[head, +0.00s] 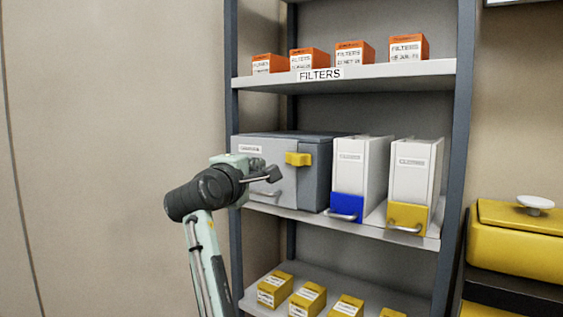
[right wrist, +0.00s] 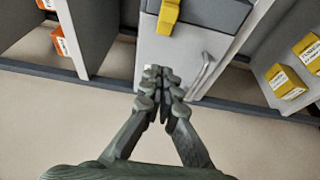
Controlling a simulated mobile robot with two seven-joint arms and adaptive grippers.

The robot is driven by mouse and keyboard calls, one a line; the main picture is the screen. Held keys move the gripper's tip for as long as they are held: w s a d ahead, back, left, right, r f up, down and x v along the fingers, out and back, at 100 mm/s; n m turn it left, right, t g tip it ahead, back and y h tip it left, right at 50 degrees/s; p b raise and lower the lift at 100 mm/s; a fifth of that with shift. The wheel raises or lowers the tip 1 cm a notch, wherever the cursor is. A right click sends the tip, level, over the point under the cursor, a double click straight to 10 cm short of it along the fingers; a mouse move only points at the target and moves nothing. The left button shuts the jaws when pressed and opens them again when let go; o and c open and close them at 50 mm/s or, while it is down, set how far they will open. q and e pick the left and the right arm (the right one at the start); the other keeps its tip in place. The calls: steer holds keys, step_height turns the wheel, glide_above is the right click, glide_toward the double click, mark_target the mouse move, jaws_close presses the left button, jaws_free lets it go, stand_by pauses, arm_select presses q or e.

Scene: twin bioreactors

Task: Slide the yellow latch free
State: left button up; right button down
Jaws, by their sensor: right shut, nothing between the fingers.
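The yellow latch (head: 298,159) sits on the upper front of a grey box (head: 312,185) on the middle shelf, by the seam between its lighter and darker front parts. In the right wrist view the latch (right wrist: 168,14) is at the top, beyond the fingertips. My right gripper (head: 272,174) is in front of the box, left of and a little below the latch. In the right wrist view its fingers (right wrist: 160,75) are together and empty, with a visible gap to the latch. The box's curved metal handle (right wrist: 203,73) is beside the fingers. My left gripper is not in view.
White bins with a blue front (head: 345,207) and a yellow front (head: 408,217) stand right of the box. Orange filter boxes (head: 354,53) are above, small yellow boxes (head: 308,299) below. A grey shelf post (head: 232,90) is at left. A yellow container (head: 515,240) is at right.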

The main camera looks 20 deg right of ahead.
mark_target(289, 158)
steer(key=x, duration=1)
steer(key=shift+w+p, duration=0.1)
steer(key=shift+p, duration=0.2)
steer(key=s+d, duration=0.2)
steer(key=s, duration=0.1)
steer(key=shift+s+d, duration=0.1)
steer(key=shift+d, duration=0.1)
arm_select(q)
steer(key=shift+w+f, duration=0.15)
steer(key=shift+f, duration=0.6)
